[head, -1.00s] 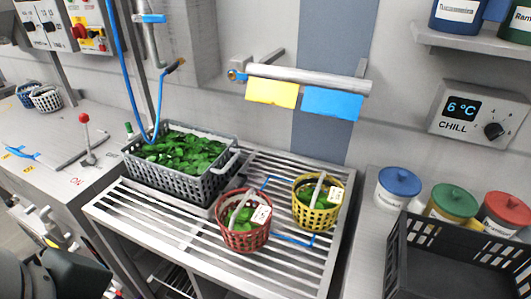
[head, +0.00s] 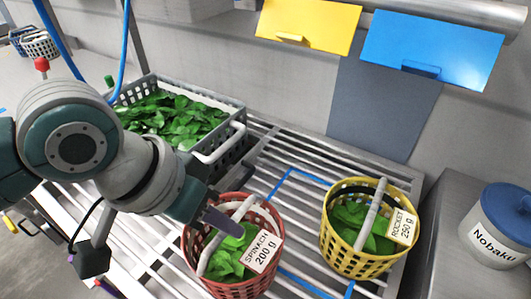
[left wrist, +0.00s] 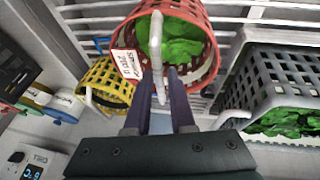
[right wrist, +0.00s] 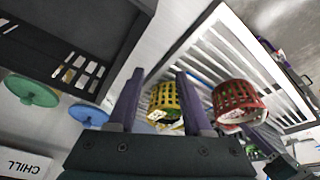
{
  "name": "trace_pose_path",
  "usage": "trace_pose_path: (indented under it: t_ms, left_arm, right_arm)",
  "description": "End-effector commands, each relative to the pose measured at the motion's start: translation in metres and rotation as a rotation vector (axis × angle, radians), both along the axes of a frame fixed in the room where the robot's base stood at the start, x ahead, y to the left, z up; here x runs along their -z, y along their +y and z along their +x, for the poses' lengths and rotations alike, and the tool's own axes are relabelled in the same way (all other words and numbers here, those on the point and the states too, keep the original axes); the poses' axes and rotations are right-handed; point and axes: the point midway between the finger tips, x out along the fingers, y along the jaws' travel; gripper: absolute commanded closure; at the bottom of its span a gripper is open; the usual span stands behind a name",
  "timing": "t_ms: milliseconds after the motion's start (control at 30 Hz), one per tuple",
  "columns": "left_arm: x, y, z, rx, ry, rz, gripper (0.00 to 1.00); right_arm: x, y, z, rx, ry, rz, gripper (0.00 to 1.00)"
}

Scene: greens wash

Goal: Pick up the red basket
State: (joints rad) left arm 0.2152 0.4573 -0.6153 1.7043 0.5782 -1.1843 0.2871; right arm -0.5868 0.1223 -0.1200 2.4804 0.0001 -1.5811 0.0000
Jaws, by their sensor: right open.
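The red basket (head: 232,275) with leaves and a "SPINACH 200 g" label stands on the slatted rack. Its pale handle (head: 228,235) arches over the top. My left gripper (head: 222,215) is at this handle. In the left wrist view, the left gripper (left wrist: 160,72) has its fingers apart, one on each side of the handle (left wrist: 157,45), with a gap showing. The red basket (left wrist: 205,60) is upright behind it. My right gripper (right wrist: 158,75) is open and empty; the red basket (right wrist: 237,97) shows beyond its fingers.
A yellow basket (head: 345,258) labelled rocket stands right of the red one on the rack. A grey crate (head: 232,150) of leaves stands behind left. A blue-lidded jar (head: 490,245) is at the right. In the right wrist view, a black crate (right wrist: 45,50) is at upper left.

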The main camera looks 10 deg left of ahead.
Motion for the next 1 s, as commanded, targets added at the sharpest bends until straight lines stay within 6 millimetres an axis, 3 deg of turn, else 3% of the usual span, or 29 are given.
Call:
trace_pose_path:
  t_ms: [367, 633, 833, 1000]
  left_arm:
    - [0.044, -0.016, 0.015, 0.000, 0.000, 0.001, 0.78]
    - [0.045, -0.016, 0.016, 0.000, -0.002, 0.002, 0.79]
    - [0.045, -0.016, 0.015, 0.000, -0.002, 0.002, 1.00]
    - [0.045, -0.016, 0.015, 0.000, -0.001, 0.002, 1.00]
  right_arm:
    - [0.013, 0.000, 0.002, -0.001, -0.005, 0.000, 0.50]
    - [0.013, 0.000, 0.002, -0.001, -0.007, 0.000, 0.50]
    - [0.012, 0.000, 0.003, 0.000, -0.007, 0.000, 0.50]
    - [0.012, 0.000, 0.003, 0.001, -0.008, 0.002, 0.50]
